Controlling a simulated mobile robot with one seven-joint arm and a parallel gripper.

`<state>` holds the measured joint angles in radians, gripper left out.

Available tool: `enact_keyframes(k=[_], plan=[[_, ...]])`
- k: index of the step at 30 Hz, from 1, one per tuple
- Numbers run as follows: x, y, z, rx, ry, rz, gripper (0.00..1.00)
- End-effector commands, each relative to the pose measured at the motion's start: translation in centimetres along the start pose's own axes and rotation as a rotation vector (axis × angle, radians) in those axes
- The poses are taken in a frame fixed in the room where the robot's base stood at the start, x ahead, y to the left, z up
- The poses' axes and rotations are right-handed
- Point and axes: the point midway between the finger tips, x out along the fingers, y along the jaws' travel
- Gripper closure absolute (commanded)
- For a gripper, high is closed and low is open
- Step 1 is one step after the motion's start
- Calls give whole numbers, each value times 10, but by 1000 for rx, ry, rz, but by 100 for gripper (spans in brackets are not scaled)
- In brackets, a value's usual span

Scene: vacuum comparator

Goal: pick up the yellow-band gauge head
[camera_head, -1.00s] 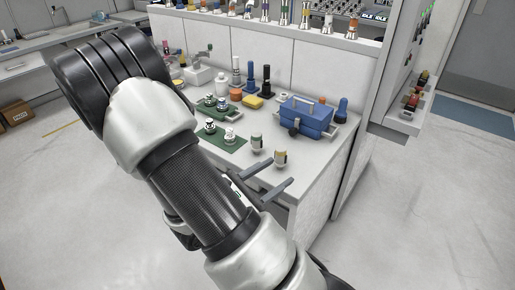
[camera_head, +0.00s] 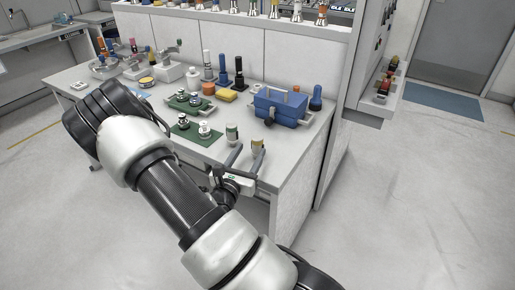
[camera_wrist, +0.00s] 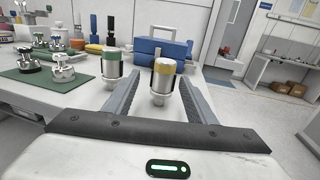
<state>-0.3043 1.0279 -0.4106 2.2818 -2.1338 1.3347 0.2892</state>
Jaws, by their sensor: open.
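The yellow-band gauge head (camera_wrist: 162,82) stands upright on the bench, a silver cylinder with a yellow band on top. In the wrist view it is between the two fingers of my gripper (camera_wrist: 160,92), nearer the right one, with no visible contact. In the head view the yellow-band gauge head (camera_head: 257,147) is near the bench's front right corner, just beyond my open gripper (camera_head: 246,162). A green-band gauge head (camera_wrist: 112,65) stands to its left, behind the left finger in the wrist view; it also shows in the head view (camera_head: 232,133).
A blue toolbox (camera_head: 280,106) stands behind the gauge heads. Green mats (camera_head: 207,139) with silver pieces lie to the left. A yellow block (camera_head: 227,95) and several bottles stand further back. The bench's right edge is close by, with open floor beyond it.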

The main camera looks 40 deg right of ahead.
Motion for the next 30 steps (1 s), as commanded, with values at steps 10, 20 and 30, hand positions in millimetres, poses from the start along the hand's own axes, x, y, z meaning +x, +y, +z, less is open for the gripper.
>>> enact_keyframes(k=[10,20,30], plan=[[36,-8,1,1,-2,-4,49],[59,-8,2,-2,1,0,49],[58,-8,2,-1,0,0,86]])
